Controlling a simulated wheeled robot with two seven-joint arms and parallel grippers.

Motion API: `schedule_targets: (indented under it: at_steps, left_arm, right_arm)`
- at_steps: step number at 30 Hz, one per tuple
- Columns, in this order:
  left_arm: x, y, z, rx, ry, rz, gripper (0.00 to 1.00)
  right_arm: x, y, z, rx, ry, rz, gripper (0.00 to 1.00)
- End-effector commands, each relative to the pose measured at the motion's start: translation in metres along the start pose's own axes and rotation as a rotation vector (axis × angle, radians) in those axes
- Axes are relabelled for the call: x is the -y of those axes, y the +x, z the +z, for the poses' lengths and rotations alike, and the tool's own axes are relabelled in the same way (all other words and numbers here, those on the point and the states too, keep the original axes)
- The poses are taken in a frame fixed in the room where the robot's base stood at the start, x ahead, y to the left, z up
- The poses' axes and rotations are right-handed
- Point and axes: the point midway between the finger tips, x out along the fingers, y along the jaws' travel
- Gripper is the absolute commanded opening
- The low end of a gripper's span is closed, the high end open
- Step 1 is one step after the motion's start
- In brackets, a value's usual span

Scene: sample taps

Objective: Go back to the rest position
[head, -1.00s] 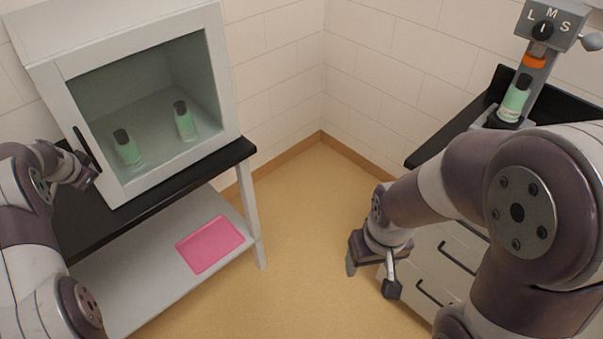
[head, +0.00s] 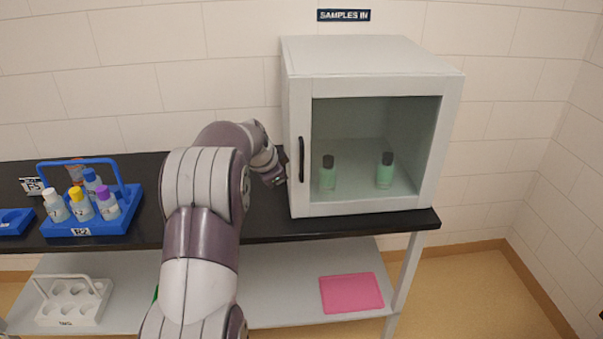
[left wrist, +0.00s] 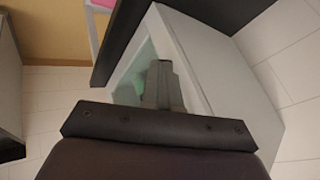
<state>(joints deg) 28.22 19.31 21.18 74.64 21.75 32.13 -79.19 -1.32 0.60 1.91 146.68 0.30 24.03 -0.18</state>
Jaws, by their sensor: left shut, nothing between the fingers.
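My left gripper (head: 281,172) is at the left side of the white cabinet (head: 372,55), close to the dark door handle (head: 301,160). Whether it touches the handle I cannot tell. In the left wrist view its fingers (left wrist: 163,82) are together and empty, in front of the cabinet (left wrist: 225,75). The cabinet's glass-fronted door looks shut. Two green bottles with black caps, the left one (head: 328,178) and the right one (head: 385,174), stand upright inside. My right gripper is out of view.
The cabinet stands on a black worktop (head: 262,226). A blue rack (head: 125,205) of several bottles stands at the left. On the lower shelf (head: 270,290) are a white rack (head: 70,305) and a pink tray (head: 351,293). Floor (head: 470,300) at the right is clear.

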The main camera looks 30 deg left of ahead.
Motion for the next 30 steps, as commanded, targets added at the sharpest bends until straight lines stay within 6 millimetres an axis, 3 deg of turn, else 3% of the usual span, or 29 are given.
schedule_targets:
  at_steps: [7, 9, 11, 14, 18, 21, 24, 27, 30]
  left_arm:
    - [0.000, -0.001, 0.000, 0.001, -0.033, 0.001, 0.00]
    - [0.001, -0.001, 0.001, 0.002, -0.127, -0.005, 0.00]
    - [-0.012, 0.006, 0.013, 0.036, -0.259, 0.015, 0.00]
    - [-0.066, 0.009, 0.044, 0.152, -0.531, 0.075, 0.00]
    - [-0.173, -0.013, 0.062, 0.315, -0.762, 0.144, 0.00]
    - [-0.249, -0.042, 0.076, 0.419, -0.814, 0.179, 0.00]
    - [-0.308, -0.073, 0.093, 0.483, -0.765, 0.211, 0.00]
    - [-0.342, -0.095, 0.099, 0.490, -0.650, 0.247, 0.00]
    - [-0.349, -0.099, 0.086, 0.453, -0.599, 0.257, 0.00]
  right_arm:
    - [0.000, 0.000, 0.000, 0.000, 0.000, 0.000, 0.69]
    - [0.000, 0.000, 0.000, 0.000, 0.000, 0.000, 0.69]
    - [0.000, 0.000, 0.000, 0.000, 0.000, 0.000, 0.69]
    - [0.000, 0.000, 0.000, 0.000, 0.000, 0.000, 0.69]
    - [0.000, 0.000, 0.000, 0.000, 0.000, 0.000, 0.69]
    - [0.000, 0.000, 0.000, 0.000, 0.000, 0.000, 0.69]
    - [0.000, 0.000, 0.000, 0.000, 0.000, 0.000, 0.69]
    - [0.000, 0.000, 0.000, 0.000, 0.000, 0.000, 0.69]
    - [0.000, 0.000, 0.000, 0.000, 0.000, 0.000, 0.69]
